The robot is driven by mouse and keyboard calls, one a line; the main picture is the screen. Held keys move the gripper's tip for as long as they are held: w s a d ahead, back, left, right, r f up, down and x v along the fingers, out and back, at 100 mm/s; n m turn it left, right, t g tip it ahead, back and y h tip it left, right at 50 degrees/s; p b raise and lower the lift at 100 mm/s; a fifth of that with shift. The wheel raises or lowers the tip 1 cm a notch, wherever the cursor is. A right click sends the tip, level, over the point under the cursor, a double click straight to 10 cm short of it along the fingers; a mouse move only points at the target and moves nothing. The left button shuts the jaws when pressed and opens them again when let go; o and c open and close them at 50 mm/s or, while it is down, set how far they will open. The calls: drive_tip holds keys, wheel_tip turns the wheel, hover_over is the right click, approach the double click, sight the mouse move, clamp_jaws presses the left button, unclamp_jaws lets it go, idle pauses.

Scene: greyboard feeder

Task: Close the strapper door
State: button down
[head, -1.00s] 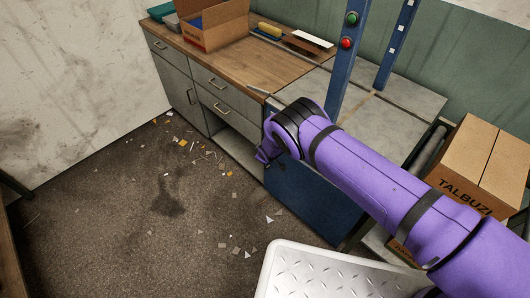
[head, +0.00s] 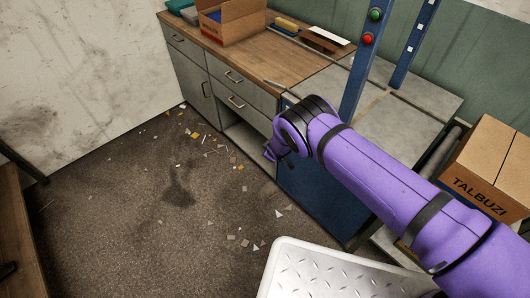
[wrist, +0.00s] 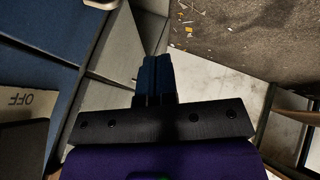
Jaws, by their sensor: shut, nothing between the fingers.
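The strapper stands right of centre in the head view, with a grey top (head: 420,110) and blue uprights (head: 358,75). Its blue front panel, the door (head: 312,200), faces the floor area; my purple arm covers its upper part, and I cannot tell whether it is fully flush.
A wooden-topped grey cabinet (head: 235,95) with drawers adjoins the strapper and bears an open cardboard box (head: 230,25). A closed carton (head: 490,165) is at right. A white tread plate (head: 330,272) is in front. The floor (head: 150,220) is open, with scattered scraps.

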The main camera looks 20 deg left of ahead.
drive_tip(key=s+r, duration=0.6)
drive_tip(key=r, duration=0.2)
drive_tip(key=shift+d, duration=0.45)
